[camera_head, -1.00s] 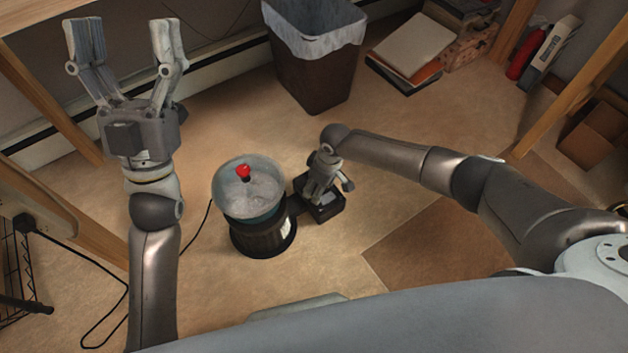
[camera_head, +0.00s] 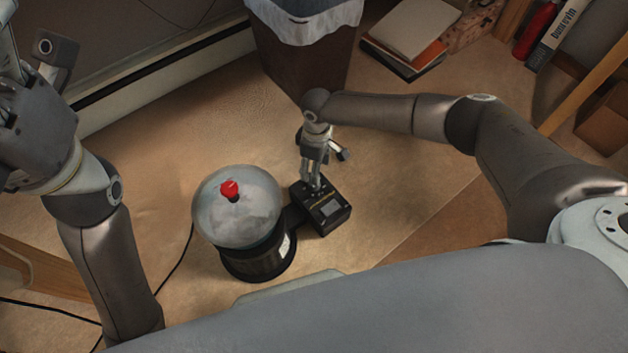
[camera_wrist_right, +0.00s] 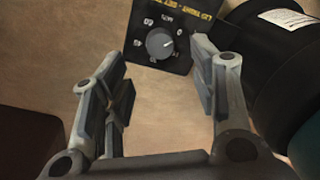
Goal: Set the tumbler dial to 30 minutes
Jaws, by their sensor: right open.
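The tumbler (camera_head: 238,212) is a dark round drum with a clear domed lid and a red knob (camera_head: 229,190), standing on the floor. Its black control box (camera_head: 336,214) sits at its right. In the right wrist view the box's face shows a round grey dial (camera_wrist_right: 160,43) with white markings around it; the exact setting is too small to read. My right gripper (camera_head: 314,182) is over the back left part of the box. In its wrist view it (camera_wrist_right: 172,78) is open and empty, the dial beyond and between its fingers. My left gripper (camera_head: 34,62) is open at the left edge, partly cut off.
A dark bin (camera_head: 305,62) with a white liner stands behind the box. Books (camera_head: 412,38) lie at the back right. A cable (camera_head: 178,262) runs on the floor left of the tumbler. Bare floor lies between the tumbler and the back wall.

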